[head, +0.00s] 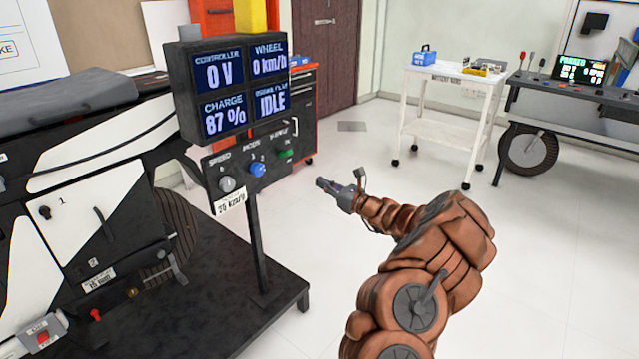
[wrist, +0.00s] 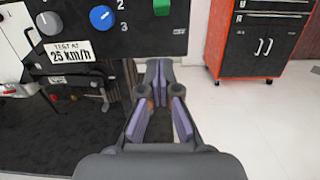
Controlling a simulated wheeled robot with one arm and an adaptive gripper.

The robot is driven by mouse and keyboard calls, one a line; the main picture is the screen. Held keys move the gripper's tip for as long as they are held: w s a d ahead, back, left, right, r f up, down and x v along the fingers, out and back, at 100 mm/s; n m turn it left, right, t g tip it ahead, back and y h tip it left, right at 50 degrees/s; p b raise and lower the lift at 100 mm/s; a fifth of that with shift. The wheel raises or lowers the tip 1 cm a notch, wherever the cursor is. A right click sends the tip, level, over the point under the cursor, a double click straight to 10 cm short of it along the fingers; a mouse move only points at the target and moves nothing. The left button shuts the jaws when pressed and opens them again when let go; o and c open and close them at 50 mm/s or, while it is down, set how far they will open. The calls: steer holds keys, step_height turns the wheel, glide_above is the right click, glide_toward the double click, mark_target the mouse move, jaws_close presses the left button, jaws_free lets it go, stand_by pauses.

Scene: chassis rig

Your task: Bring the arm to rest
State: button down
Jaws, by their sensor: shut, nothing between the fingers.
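My gripper (head: 322,184) is at the end of my brown arm, held out over the open floor just right of the display stand. It is shut and empty. In the wrist view my gripper (wrist: 158,68) points forward, its fingertips together, below the control panel (wrist: 100,25) and apart from it. In the head view the control panel (head: 255,168) has a grey knob, a blue knob and a green switch. The display above it (head: 229,85) reads 0 V, 0 km/h, 87 % and IDLE.
The black and white chassis rig (head: 70,225) fills the left on a dark platform (head: 215,315). A red and black tool cabinet (head: 302,115) stands behind the panel. A white cart (head: 447,125) and a dark bench (head: 590,100) stand at the back right. The floor between is clear.

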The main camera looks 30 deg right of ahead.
stand_by(0.4)
steer(key=s+a+r+n+g+y+p, duration=0.1)
steer(key=a+r+n+g+y+p, duration=0.3)
steer(key=a+r, duration=0.55)
steer(key=s+a+r+n+g+y+p, duration=0.2)
steer(key=a+r+n+y, duration=0.3)
steer(key=a, duration=0.8)
steer(key=s+a+r+n+g+p, duration=0.3)
steer(key=s+a+r+n+g, duration=0.15)
steer(key=s+a, duration=0.35)
steer(key=s+a+r+n+g+p, duration=0.2)
steer(key=s+a+r+n+g, duration=0.3)
steer(key=a, duration=0.4)
steer(key=s+a+n+g+h+p, duration=0.2)
steer(key=s+n+h+p, duration=0.15)
steer(key=s, duration=0.55)
steer(key=s+a+n+g+h+p, duration=0.25)
steer(key=s+n+p, duration=0.2)
steer(key=s, duration=0.45)
steer(key=s+d+r+n+h+p, duration=0.3)
steer(key=s+d+n+h+p, duration=0.2)
steer(key=s+d, duration=0.9)
steer(key=s+h+p, duration=0.2)
steer(key=h, duration=0.2)
steer(key=shift+n, duration=0.35)
